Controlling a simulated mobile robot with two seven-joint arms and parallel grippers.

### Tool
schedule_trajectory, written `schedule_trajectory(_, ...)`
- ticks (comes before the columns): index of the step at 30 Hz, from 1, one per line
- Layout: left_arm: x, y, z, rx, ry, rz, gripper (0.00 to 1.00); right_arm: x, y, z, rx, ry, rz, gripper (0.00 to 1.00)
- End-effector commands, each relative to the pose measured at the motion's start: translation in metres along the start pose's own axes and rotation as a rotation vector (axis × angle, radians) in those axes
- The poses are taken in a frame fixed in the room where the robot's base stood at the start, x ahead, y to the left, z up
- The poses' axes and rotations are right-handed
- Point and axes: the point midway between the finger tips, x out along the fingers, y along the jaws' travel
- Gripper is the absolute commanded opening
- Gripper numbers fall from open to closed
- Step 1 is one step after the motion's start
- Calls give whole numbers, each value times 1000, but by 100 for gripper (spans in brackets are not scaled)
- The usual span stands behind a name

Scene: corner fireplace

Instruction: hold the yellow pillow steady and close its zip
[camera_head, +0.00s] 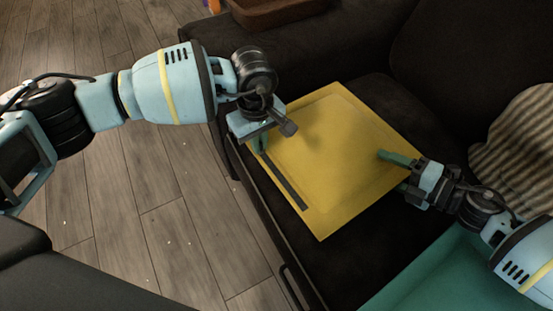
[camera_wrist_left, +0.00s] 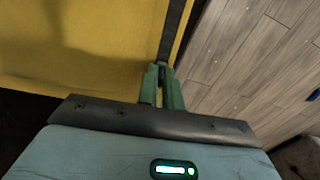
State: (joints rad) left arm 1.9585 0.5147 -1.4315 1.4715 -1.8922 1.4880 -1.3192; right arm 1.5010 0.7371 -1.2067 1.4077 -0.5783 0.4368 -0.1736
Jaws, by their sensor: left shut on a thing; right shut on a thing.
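The yellow pillow (camera_head: 335,150) lies flat on the dark sofa seat. Its dark zip strip (camera_head: 288,190) runs along the left edge, and the strip also shows in the left wrist view (camera_wrist_left: 174,30). My left gripper (camera_head: 263,146) is at the far end of the visible strip, with its green fingers (camera_wrist_left: 161,72) shut at the zip. The zip's pull is too small or hidden to make out. My right gripper (camera_head: 384,156) is at the pillow's right edge, one green finger above the fabric and the other below, shut on the pillow.
The dark sofa (camera_head: 350,45) surrounds the pillow, with an armrest behind it. A brown tray (camera_head: 275,12) sits on the armrest. A striped cushion (camera_head: 520,145) is at the right, and a teal surface (camera_head: 450,280) is at the lower right. Wooden floor (camera_head: 160,200) is open at the left.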

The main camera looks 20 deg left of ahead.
Motion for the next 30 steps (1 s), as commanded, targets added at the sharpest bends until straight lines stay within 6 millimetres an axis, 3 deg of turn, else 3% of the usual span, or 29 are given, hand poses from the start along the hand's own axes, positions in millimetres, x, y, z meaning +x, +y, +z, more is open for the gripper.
schedule_trajectory(3, -1, 0, -21, -5, 3, 1, 0, -1, -3, 1, 0, -3, -6, 31)
schedule_trajectory(9, -1, 0, -36, -2, 2, 2, 0, -1, -3, 1, 0, -4, -6, 31)
schedule_trajectory(20, -1, -1, -38, -3, 3, 0, 0, -1, -3, 1, 0, -4, -7, 31)
schedule_trajectory(21, -1, -1, -38, -3, 3, 0, 12, -2, -3, 1, 0, -4, -7, 31)
schedule_trajectory(22, -1, -1, -38, -3, 3, 0, 16, -2, -3, 1, 0, -4, -7, 31)
schedule_trajectory(30, -1, 0, -36, -1, 1, 1, 17, -1, -3, 1, 0, -5, -7, 31)
